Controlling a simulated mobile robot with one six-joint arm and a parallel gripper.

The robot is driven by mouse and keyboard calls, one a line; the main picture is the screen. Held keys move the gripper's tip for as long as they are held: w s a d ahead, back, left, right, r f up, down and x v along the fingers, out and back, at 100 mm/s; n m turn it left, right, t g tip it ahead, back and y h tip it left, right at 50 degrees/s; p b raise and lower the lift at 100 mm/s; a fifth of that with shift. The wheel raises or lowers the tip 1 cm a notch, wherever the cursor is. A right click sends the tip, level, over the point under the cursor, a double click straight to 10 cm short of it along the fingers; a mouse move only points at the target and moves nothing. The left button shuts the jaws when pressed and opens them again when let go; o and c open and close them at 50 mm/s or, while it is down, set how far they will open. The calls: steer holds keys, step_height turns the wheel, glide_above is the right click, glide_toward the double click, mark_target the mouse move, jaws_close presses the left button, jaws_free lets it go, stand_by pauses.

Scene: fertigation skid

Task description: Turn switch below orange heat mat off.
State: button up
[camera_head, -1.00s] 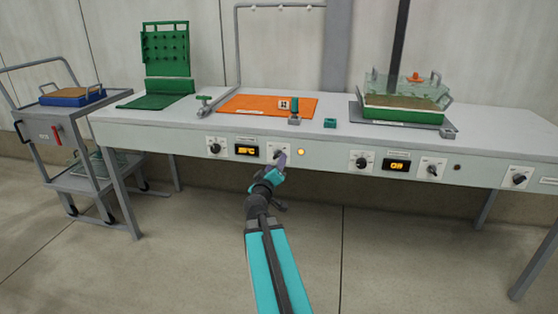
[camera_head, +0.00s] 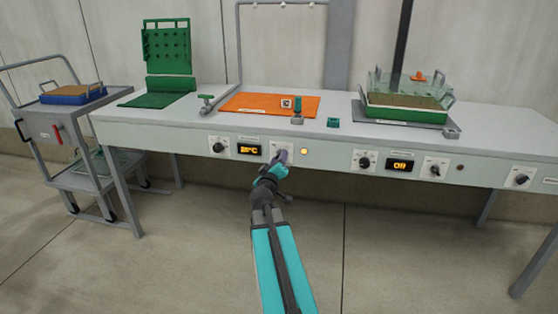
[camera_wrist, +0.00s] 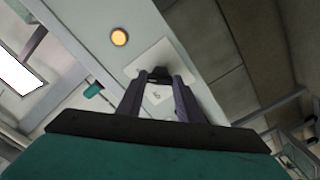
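The orange heat mat (camera_head: 262,104) lies flat on the bench top. Below it, on the front panel, is a white switch plate (camera_wrist: 137,69) with a dark knob (camera_wrist: 159,74). In the head view, my gripper (camera_head: 280,157) is at this plate and hides most of the knob. In the wrist view, my gripper (camera_wrist: 160,82) has its two fingers apart, one on each side of the knob. Whether they touch it is not clear. A round lamp (camera_head: 304,151) right of the plate glows orange; it also shows in the wrist view (camera_wrist: 119,37).
Left of the switch are a lit display (camera_head: 249,149) and a dial (camera_head: 218,147). To the right are another dial (camera_head: 364,161), a display reading Off (camera_head: 400,165) and another switch (camera_head: 435,170) with an unlit lamp (camera_head: 460,167). A cart (camera_head: 65,128) stands at left.

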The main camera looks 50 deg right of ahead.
steer(key=shift+c, duration=1.4)
steer(key=shift+n+b, duration=0.4)
steer(key=shift+n, duration=0.2)
steer(key=shift+r+n, duration=0.1)
steer(key=shift+n, duration=8.3)
steer(key=o, duration=1.1)
